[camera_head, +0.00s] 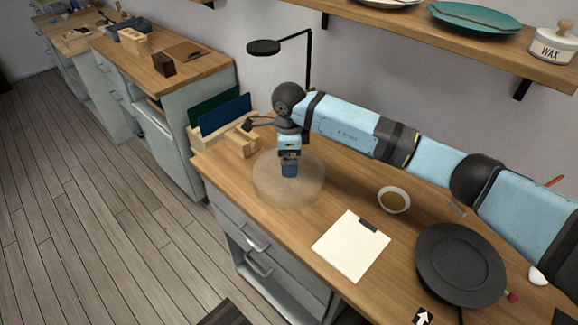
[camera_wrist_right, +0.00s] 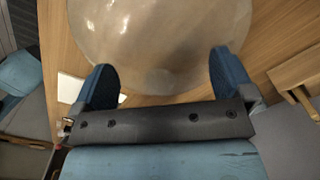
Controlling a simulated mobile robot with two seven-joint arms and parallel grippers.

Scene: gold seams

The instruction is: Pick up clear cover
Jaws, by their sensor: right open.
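The clear cover (camera_head: 268,188) is a round, see-through dome on the wooden workbench, left of the middle in the head view. It also shows in the right wrist view (camera_wrist_right: 160,30) as a large pale round shape with shiny spots. My right gripper (camera_head: 289,172) reaches in from the right and points down at the cover. In the wrist view its two blue fingers (camera_wrist_right: 163,76) are spread apart, with the near part of the cover between them. I cannot tell whether they touch it. My left gripper is not in view.
A black lamp (camera_head: 265,47) stands behind the arm. A wooden rack with coloured boards (camera_head: 224,114) and a wooden block (camera_head: 242,143) are behind the cover. A small bowl (camera_head: 394,200), a clipboard (camera_head: 350,246) and a dark round plate (camera_head: 460,262) lie to the right.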

